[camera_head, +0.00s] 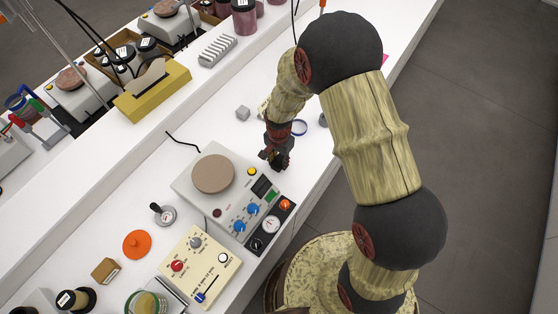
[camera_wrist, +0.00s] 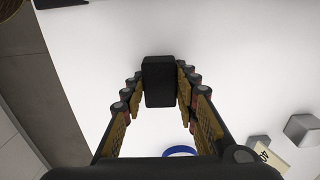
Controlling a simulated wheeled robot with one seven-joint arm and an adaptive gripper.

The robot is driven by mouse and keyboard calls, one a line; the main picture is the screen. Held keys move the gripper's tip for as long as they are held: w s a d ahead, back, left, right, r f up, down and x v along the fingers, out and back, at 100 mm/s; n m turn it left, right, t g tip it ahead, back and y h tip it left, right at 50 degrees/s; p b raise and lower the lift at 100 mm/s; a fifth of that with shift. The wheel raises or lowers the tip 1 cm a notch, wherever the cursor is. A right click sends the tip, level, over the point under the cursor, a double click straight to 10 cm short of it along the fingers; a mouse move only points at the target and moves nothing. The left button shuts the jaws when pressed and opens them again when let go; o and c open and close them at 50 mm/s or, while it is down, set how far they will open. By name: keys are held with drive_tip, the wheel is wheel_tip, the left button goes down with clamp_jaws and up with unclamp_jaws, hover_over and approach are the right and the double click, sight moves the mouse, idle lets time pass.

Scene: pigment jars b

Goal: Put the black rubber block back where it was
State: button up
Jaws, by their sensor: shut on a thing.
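The black rubber block (camera_wrist: 158,82) is between the fingertips of my gripper (camera_wrist: 160,85) in the wrist view, with a finger pressed against each side. My gripper is shut on it. The white tabletop shows around and beyond the block. In the head view my gripper (camera_head: 277,161) points down over the white bench, just right of the grey device with a round tan plate (camera_head: 213,173). The block is hard to tell from the dark fingers there. I cannot tell whether its underside touches the bench.
A blue-rimmed ring (camera_head: 299,128) and a small grey cube (camera_head: 243,113) lie behind my gripper. The bench edge drops to floor at right.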

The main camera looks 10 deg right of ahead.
drive_tip(key=shift+f, duration=0.25)
drive_tip(key=o, duration=1.1)
drive_tip(key=shift+r, duration=0.1)
wheel_tip(320, 180, up, 12)
wheel_tip(320, 180, up, 10)
drive_tip(key=n+t, duration=0.1)
drive_tip(key=n, duration=0.1)
hover_over(279, 161)
drive_tip(key=s+d, duration=0.1)
drive_tip(key=d, duration=0.2)
drive_tip(key=s+d+r+n+t, duration=0.2)
drive_tip(key=s+d+r+n, duration=0.1)
drive_tip(key=s+r, duration=0.6)
drive_tip(key=s+d+r+n+t, duration=0.2)
drive_tip(key=s+d+r+n, duration=0.2)
drive_tip(key=s+r, duration=0.5)
drive_tip(key=shift+s+r+t, duration=0.2)
drive_tip(key=shift+r+t, duration=0.1)
drive_tip(key=shift+r, duration=0.15)
drive_tip(key=shift+f, duration=0.1)
